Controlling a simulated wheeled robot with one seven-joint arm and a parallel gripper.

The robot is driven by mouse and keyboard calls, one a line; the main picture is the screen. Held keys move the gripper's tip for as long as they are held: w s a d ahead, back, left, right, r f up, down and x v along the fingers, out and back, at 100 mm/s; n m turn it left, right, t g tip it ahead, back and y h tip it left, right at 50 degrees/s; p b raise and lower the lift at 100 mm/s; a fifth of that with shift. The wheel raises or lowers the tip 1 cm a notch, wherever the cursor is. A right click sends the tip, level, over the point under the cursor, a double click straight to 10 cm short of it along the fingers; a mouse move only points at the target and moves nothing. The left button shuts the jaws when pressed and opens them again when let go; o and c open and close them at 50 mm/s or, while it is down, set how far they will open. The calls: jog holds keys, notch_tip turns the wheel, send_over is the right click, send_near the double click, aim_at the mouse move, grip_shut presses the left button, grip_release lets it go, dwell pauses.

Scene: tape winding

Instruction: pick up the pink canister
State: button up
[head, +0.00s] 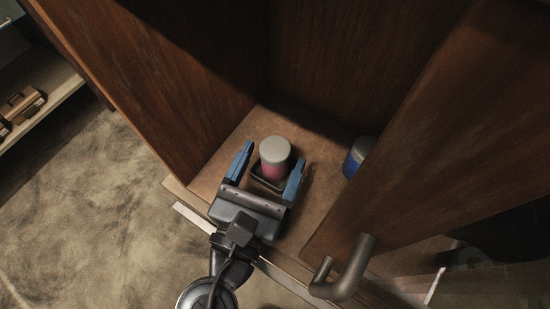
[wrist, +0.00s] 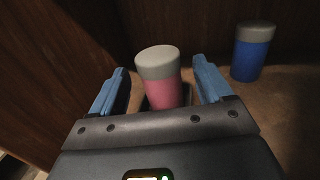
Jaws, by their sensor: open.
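The pink canister (head: 272,170) with a grey lid stands upright on the floor of a wooden cabinet, on a small dark base or tray (head: 258,182). It also shows in the wrist view (wrist: 165,92), between the fingers. My gripper (head: 270,165) is open, with one blue finger on each side of the canister. In the wrist view my gripper (wrist: 163,80) shows gaps between the canister and both fingers. The canister's lower part is partly hidden by the gripper body in the wrist view.
A blue canister (head: 358,157) with a grey lid stands to the right, partly behind the wooden door (head: 430,130) with its metal handle (head: 345,270). It also shows in the wrist view (wrist: 252,55). The cabinet's left wall (head: 175,75) is close to the left finger.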

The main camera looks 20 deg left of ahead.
aim_at(279, 145)
jog(key=w, duration=0.4)
jog(key=shift+w+a, duration=0.1)
jog(key=shift+w, duration=0.05)
jog(key=c, duration=1.1)
